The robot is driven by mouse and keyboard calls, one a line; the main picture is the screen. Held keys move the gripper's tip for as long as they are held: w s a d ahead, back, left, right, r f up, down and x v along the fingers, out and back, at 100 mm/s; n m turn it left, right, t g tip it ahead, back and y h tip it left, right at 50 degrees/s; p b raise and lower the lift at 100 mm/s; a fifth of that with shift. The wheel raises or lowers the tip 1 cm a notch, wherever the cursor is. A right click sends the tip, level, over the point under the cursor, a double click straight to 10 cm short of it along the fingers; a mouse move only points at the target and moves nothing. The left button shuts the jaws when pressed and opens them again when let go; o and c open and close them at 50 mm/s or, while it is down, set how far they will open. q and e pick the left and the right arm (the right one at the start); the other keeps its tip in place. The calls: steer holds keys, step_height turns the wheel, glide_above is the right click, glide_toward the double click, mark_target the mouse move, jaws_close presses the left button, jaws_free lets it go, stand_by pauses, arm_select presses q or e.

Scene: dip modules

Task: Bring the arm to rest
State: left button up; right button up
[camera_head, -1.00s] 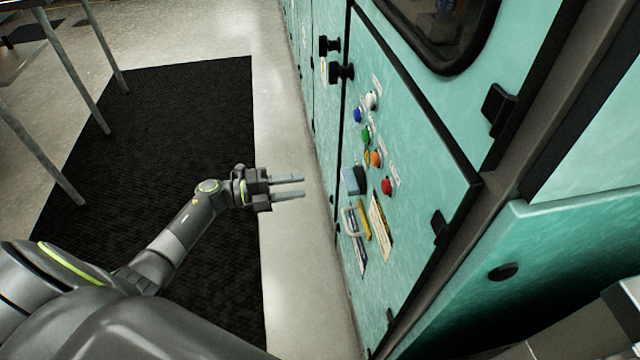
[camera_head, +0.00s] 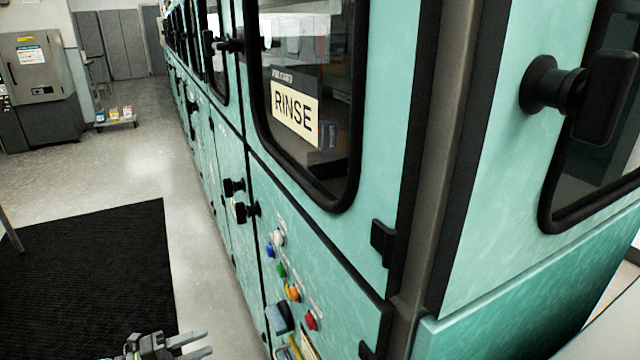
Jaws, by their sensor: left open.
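My left gripper (camera_head: 196,343) shows at the bottom edge of the head view, left of the teal machine. Its two grey fingers are apart with nothing between them. It hangs over the pale floor by the edge of the black mat and touches nothing. Most of my left arm is below the frame. My right gripper is not in view.
The teal machine (camera_head: 340,250) fills the right side, with a "RINSE" window sign (camera_head: 295,110), coloured buttons (camera_head: 292,292) and black door knobs (camera_head: 240,210). A black mat (camera_head: 90,270) lies at left. A grey cabinet (camera_head: 38,90) stands far left. Open floor lies between.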

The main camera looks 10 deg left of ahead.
arm_select(q)
steer(key=s+a+f+n+y+p, duration=0.35)
steer(key=s+f+n+y, duration=0.4)
steer(key=f+n, duration=0.4)
steer(key=s+a+f+n+y+p, duration=0.2)
steer(key=s+a+f+n+y, duration=0.3)
steer(key=f+n+y, duration=0.6)
steer(key=s+d+f+n+g+h+p, duration=0.1)
steer(key=s+d+f+n+g, duration=0.1)
steer(key=s, duration=0.8)
steer(key=s+d+f+n+g+h+p, duration=0.1)
steer(key=s+d+f+g, duration=0.3)
steer(key=s, duration=0.6)
steer(key=s+d+f+n+g+h+p, duration=0.1)
steer(key=s+d+f+n+g, duration=0.2)
steer(key=s+f, duration=0.4)
steer(key=s+d, duration=0.1)
steer(key=s, duration=0.2)
steer(key=shift+s+d+g, duration=0.35)
steer(key=shift+g, duration=0.05)
steer(key=shift+c, duration=0.4)
